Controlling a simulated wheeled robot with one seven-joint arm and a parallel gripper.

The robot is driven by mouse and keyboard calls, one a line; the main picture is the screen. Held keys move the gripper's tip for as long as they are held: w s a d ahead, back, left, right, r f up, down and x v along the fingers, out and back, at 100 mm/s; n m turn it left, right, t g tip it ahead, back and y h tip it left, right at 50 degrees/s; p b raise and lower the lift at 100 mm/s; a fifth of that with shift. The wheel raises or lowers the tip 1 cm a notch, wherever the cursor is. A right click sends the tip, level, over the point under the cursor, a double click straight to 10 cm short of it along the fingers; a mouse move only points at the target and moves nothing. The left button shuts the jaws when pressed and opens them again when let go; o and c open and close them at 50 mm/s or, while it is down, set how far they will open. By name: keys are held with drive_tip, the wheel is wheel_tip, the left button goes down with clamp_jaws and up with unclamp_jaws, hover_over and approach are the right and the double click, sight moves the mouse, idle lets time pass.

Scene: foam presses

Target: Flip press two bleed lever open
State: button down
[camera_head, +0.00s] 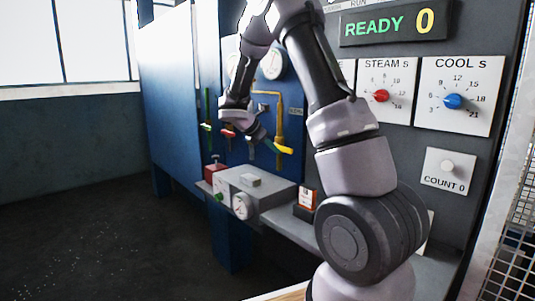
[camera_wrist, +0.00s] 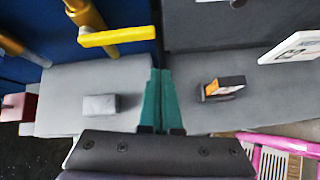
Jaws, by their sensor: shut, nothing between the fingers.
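A yellow lever (camera_head: 284,149) sits at the lower end of a yellow pipe (camera_head: 279,112) on the blue press front. Its handle lies nearly level. In the wrist view the yellow lever (camera_wrist: 112,37) sticks out sideways from its pipe at the upper left. My gripper (camera_head: 270,146) is close beside the yellow lever in the head view. In the wrist view its green fingers (camera_wrist: 160,75) are together and empty, to the right of the lever's free end, with a gap between. No label readable here marks which lever is the bleed lever.
A red-handled valve (camera_head: 228,132) and a green lever (camera_head: 206,126) are to the left. The control panel (camera_head: 440,130) stands right, reading READY 0.

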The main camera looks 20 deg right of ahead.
sight(281, 148)
drive_tip(key=w, duration=0.1)
drive_tip(key=w+a+f+n, duration=0.1)
drive_tip(key=w+f+n, duration=0.1)
drive_tip(key=shift+w+a+f+t+h, duration=0.15)
drive_tip(key=shift+w+a+t+h, duration=0.15)
drive_tip(key=shift+w+h, duration=0.1)
drive_tip(key=w+d+f, duration=0.2)
drive_tip(key=d, duration=0.5)
drive_tip(key=shift+w+d, duration=0.15)
drive_tip(key=shift+w, duration=0.15)
drive_tip(key=shift+n, duration=0.3)
